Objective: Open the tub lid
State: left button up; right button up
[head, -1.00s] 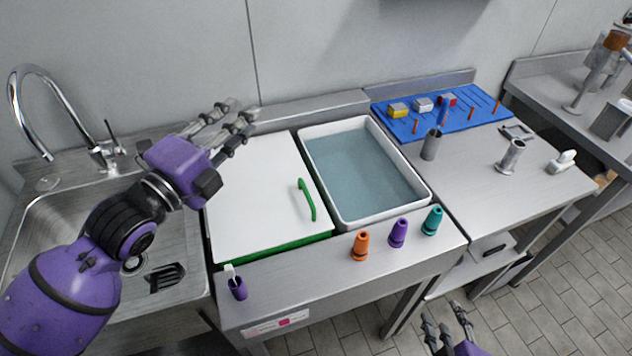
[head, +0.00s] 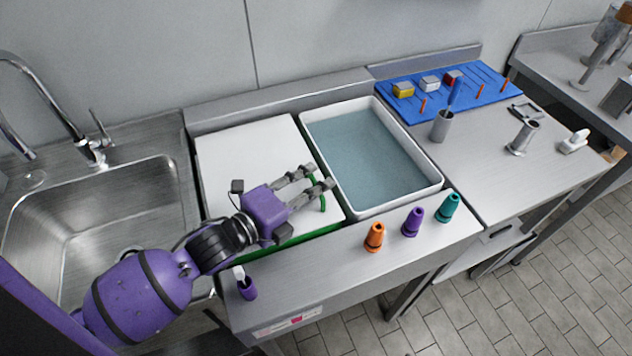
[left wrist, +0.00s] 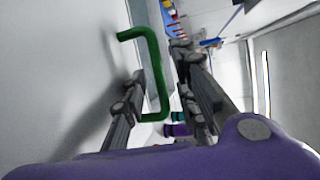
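The white lid (head: 240,150) has a green edge and lies flat, left of an open white tub (head: 440,183) of water. Its green handle (head: 322,201) stands near its right side, partly hidden by my left gripper (head: 320,176). In the left wrist view, the bent green handle (left wrist: 152,60) shows between the two spread fingers of my left gripper (left wrist: 157,64). The fingers look apart from each other and not closed on it. Whether either finger touches the handle, I cannot tell. My right gripper is out of view.
A small purple holder (head: 247,289) stands near the lid's front left corner. A sink (head: 75,200) lies left. A grey cup (head: 441,127) and blue mat (head: 480,95) are right of the tub.

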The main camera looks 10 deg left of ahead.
pick_arm(q)
jog(key=shift+w+d+f, duration=0.15)
jog(key=shift+w+d, duration=0.25)
jog(key=shift+w, duration=0.15)
grip_shut()
